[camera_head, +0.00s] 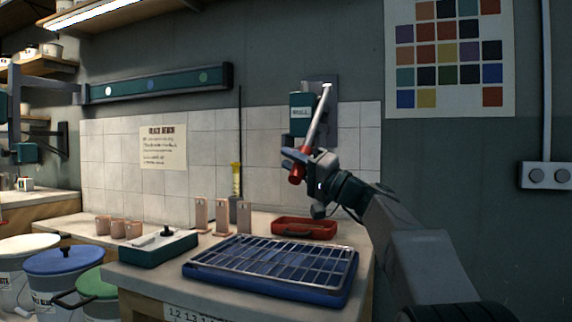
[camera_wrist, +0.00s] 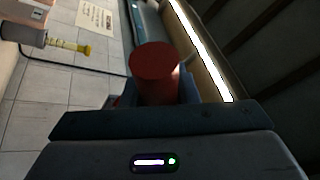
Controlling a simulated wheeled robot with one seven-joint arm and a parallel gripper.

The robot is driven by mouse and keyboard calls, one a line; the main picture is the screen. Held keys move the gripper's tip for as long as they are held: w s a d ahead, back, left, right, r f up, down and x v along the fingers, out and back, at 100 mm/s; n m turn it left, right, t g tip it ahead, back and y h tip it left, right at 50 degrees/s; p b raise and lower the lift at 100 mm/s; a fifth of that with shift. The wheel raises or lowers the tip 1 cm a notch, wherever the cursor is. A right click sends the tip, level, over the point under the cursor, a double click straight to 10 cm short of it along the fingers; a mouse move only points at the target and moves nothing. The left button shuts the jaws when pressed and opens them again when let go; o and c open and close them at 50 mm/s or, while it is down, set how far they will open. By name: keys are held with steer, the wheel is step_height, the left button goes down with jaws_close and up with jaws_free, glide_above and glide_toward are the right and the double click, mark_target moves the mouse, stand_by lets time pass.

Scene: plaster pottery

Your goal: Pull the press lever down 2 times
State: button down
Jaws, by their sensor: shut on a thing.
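The press (camera_head: 302,113) is a teal box on a grey plate on the tiled wall. Its lever (camera_head: 318,117) is a metal rod that slants from the upper right down to a red grip (camera_head: 297,172) at the lower left. My gripper (camera_head: 302,160) is shut on the red grip. In the wrist view the end of the red grip (camera_wrist: 155,65) shows between the fingers, which hide part of it.
Below stands a bench with a blue tray under a wire rack (camera_head: 270,262), a red tray (camera_head: 305,228), several clay pieces (camera_head: 200,214) and a teal box (camera_head: 158,247). Lidded buckets (camera_head: 62,262) stand at the left. The air in front of the tiled wall is mostly clear.

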steer(key=shift+w+d+f, duration=0.15)
steer(key=shift+w+f, duration=0.15)
steer(key=shift+f, duration=0.1)
steer(key=c, duration=1.1)
jaws_free()
steer(key=shift+s+r, duration=0.1)
steer(key=v, duration=1.3)
steer(key=shift+s+d+p, duration=0.15)
steer(key=shift+d+p, duration=0.2)
steer(key=shift+p, duration=0.05)
